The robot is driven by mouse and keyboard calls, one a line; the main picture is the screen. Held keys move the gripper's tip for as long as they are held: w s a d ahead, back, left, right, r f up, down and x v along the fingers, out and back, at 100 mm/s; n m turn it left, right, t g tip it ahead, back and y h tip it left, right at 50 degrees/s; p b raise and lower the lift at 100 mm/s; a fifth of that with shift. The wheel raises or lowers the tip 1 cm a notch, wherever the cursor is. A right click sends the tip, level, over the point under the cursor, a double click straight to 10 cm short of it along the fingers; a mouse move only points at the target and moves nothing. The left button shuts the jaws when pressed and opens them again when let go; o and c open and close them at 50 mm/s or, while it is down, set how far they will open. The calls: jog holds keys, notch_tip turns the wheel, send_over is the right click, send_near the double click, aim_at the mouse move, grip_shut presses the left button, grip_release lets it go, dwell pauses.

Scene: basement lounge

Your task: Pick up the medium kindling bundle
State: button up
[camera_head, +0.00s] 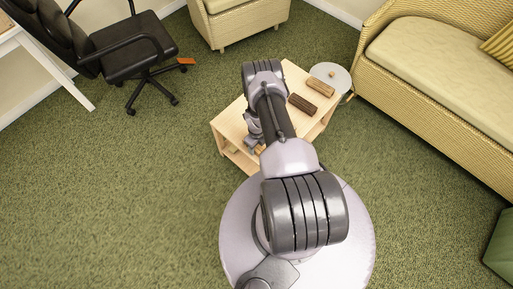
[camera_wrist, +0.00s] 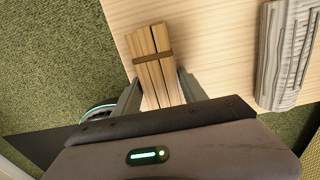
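A kindling bundle (camera_wrist: 151,50) of pale sticks with a brown band lies on the light wooden table (camera_wrist: 207,40) in the wrist view. My gripper (camera_wrist: 158,78) is open, with one finger on each side of the bundle's near end. A small gap shows by the right finger; contact on the left is unclear. In the head view my arm covers most of this spot, and only a bit of tan wood (camera_head: 261,149) shows beside the gripper. I cannot compare bundle sizes from these frames.
A grey ridged piece (camera_wrist: 285,55) lies to the right in the wrist view. In the head view, a dark brown piece (camera_head: 302,103) and a tan piece (camera_head: 320,87) lie on the table. A round side table (camera_head: 338,72) and wicker sofa (camera_head: 430,70) stand close behind.

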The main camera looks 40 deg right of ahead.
grip_shut()
jog(key=shift+r, duration=0.15)
